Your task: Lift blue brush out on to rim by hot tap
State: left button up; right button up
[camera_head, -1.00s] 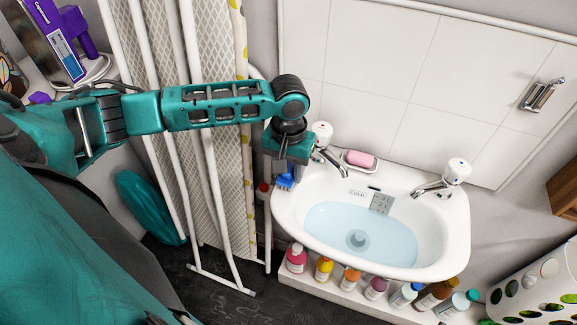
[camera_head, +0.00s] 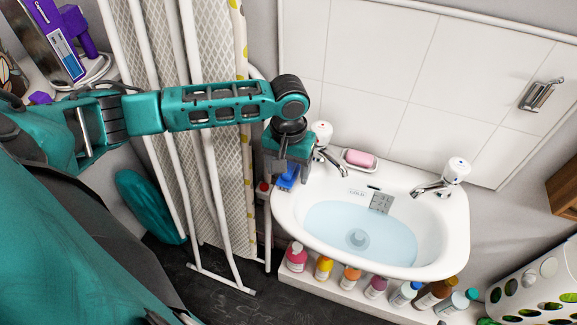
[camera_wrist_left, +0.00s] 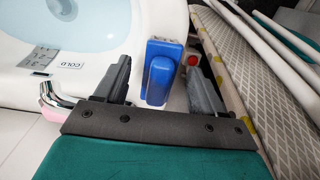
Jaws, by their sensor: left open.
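The blue brush (camera_head: 288,177) is at the left end of the white sink's rim (camera_head: 286,215), beside the left tap (camera_head: 322,150). My left gripper (camera_head: 287,180) is right over it, pointing down. In the left wrist view the brush (camera_wrist_left: 160,78) lies between the two dark fingers (camera_wrist_left: 158,62), with a gap on each side. The fingers are open. The head view hides part of the brush behind the gripper. The right tap (camera_head: 440,182) stands across the basin. A "COLD" label shows on the sink near the left tap. My right gripper is not in view.
The basin holds pale blue water (camera_head: 365,230). Several bottles (camera_head: 325,268) line the ledge below the sink. An ironing board (camera_head: 225,150) stands close on the left. The right rim is clear.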

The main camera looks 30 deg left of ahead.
pick_arm(q)
notch_tip(320, 180, up, 12)
jog(key=shift+r+p, duration=0.2)
jog(key=shift+p, duration=0.1)
dwell(0.4)
